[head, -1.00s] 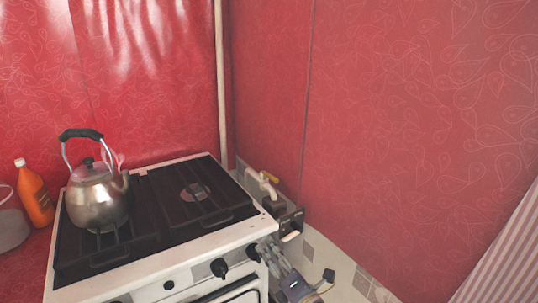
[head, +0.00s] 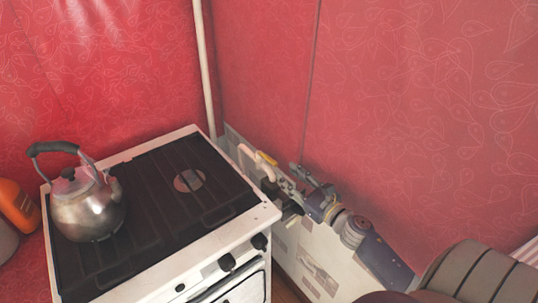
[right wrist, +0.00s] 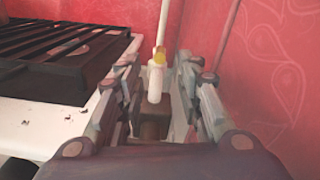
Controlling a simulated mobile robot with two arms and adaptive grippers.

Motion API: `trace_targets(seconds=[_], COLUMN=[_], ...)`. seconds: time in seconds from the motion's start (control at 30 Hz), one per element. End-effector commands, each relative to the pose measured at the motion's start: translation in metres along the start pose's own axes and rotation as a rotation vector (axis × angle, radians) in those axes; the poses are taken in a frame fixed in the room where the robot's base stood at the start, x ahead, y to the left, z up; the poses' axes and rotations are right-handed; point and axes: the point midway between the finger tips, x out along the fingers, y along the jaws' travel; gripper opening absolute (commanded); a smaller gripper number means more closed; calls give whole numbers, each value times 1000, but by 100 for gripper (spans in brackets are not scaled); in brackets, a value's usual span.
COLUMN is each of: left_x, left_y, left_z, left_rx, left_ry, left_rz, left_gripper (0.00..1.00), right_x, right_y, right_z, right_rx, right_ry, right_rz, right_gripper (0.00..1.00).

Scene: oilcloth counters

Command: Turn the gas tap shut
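The gas tap's yellow handle (head: 267,159) sits on a pale bent pipe behind the right side of the stove. In the right wrist view the yellow handle (right wrist: 159,56) is near the middle, at the top of the pale pipe end. My right gripper (head: 283,190) is beside the stove's right edge, just in front of and below the tap. In the right wrist view my right gripper (right wrist: 158,76) is open, its fingers to either side of the pipe and handle line. I see no contact with the handle. My left gripper is out of view.
The white stove (head: 262,214) with black grates stands left of the gripper. A steel kettle (head: 88,208) sits on its left side. A red wall (head: 400,110) closes in on the right, leaving a narrow gap. A tall pale pipe (head: 205,70) rises in the corner.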

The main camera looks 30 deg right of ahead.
Motion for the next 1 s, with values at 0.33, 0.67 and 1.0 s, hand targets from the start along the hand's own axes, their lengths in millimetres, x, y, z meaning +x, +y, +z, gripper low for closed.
trace_targets(seconds=[0.33,0.67,1.0], left_x=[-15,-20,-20], left_y=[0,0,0], left_z=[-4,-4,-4], left_rx=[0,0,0], left_ry=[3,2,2], left_rz=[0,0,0], left_gripper=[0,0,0], right_x=[59,89,92], right_y=[-1,0,0], right_z=[4,2,1], right_rx=[1,2,2], right_ry=[-4,-1,-1], right_rz=[-1,-1,0], right_gripper=[33,33,33])
